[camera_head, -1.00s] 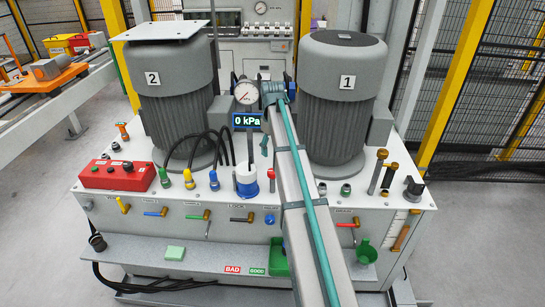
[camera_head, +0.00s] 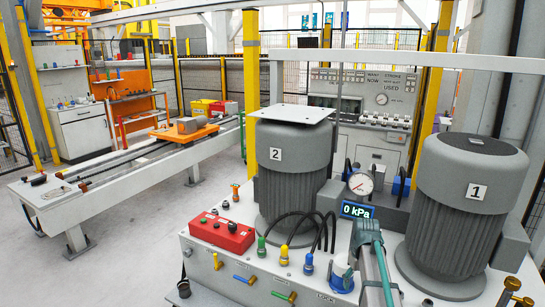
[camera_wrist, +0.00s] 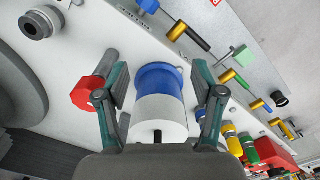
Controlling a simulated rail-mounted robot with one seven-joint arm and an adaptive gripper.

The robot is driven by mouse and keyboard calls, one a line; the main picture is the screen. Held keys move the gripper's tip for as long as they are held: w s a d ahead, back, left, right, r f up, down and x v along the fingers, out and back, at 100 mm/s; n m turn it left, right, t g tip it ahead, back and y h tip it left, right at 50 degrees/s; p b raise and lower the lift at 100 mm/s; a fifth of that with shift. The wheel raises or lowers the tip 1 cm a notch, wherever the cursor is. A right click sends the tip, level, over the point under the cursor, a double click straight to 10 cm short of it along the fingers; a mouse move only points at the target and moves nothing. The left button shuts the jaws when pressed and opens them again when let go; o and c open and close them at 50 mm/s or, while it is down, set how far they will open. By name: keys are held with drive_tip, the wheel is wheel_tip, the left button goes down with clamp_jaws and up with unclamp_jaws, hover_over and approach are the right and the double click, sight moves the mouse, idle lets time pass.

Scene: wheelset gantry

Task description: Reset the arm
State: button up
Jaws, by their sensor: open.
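My gripper (camera_wrist: 160,98) is open in the wrist view, with its two dark and teal fingers spread apart. Nothing is held between them. A white cylinder with a blue rim (camera_wrist: 161,80) shows between the fingers, below them on the white bench top; I cannot tell the gap. It also stands in the head view (camera_head: 342,276), just left of my arm. A red knob (camera_wrist: 87,93) is beside the left finger.
Two grey motors, numbered 2 (camera_head: 292,165) and 1 (camera_head: 462,210), stand on the bench. A gauge (camera_head: 360,183) and a 0 kPa display (camera_head: 357,210) are close to my arm. A red control box (camera_head: 222,232) and black cables lie left. Open floor (camera_head: 130,265) lies farther left.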

drive_tip(key=s+a+f+m, duration=0.1)
drive_tip(key=s+a+f, duration=0.6)
drive_tip(key=s+f, duration=0.3)
drive_tip(key=s+a+f+m, duration=0.1)
drive_tip(key=s+a+f, duration=0.7)
drive_tip(key=s, duration=0.4)
drive_tip(key=s+f+g, duration=0.3)
drive_tip(key=s+f, duration=0.6)
drive_tip(key=s, duration=0.4)
drive_tip(key=s+d+f+g, duration=0.1)
drive_tip(key=s+f+g, duration=0.2)
drive_tip(key=s+f, duration=0.7)
drive_tip(key=s, duration=0.4)
drive_tip(key=shift+g, duration=0.4)
drive_tip(key=shift+s, duration=0.1)
